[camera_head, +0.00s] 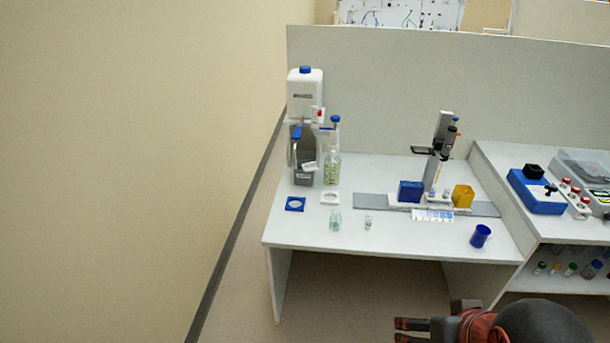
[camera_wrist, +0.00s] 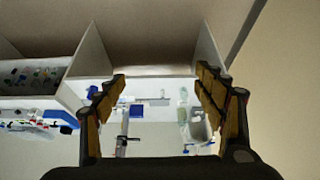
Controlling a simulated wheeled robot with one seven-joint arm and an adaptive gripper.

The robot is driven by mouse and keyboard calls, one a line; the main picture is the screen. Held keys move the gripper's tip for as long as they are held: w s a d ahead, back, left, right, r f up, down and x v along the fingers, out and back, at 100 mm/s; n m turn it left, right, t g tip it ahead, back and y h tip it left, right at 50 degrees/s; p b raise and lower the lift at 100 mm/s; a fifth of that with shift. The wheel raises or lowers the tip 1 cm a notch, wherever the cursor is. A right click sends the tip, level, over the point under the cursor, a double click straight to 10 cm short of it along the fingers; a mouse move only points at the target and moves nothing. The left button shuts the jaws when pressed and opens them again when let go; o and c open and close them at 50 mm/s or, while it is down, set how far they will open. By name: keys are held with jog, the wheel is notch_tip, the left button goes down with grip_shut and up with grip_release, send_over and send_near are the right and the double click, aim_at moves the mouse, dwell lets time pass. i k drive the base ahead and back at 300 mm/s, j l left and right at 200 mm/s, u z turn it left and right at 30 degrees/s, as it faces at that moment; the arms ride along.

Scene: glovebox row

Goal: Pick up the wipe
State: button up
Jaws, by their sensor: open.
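I cannot surely pick out a wipe in either view. A small white piece (camera_head: 309,167) sits against the dark grey container at the back left of the white table (camera_head: 400,244); it is too small to name. A flat white square piece (camera_head: 330,198) lies in front of the bottles. My gripper (camera_head: 400,331) is open and empty, off the front edge of the table at the bottom of the head view. In the wrist view my open gripper (camera_wrist: 161,76) frames the table, well apart from everything on it.
A white canister (camera_head: 305,95), a bottle (camera_head: 332,167), small glass jars (camera_head: 335,219) and a blue square (camera_head: 295,204) crowd the left. A stand (camera_head: 440,140), blue box (camera_head: 411,192), yellow box (camera_head: 463,196) and blue cup (camera_head: 480,236) are right. The table's front middle is clear.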

aim_at(311, 166)
jog(key=i+j+z, duration=0.3)
jog(key=i+j, duration=0.2)
jog(key=i+j+z, duration=0.35)
jog(key=j, duration=0.25)
jog(key=i+j+z, duration=0.3)
jog(key=j, duration=0.45)
jog(key=i+j+z, duration=0.15)
jog(key=j, duration=0.25)
jog(key=i, duration=0.1)
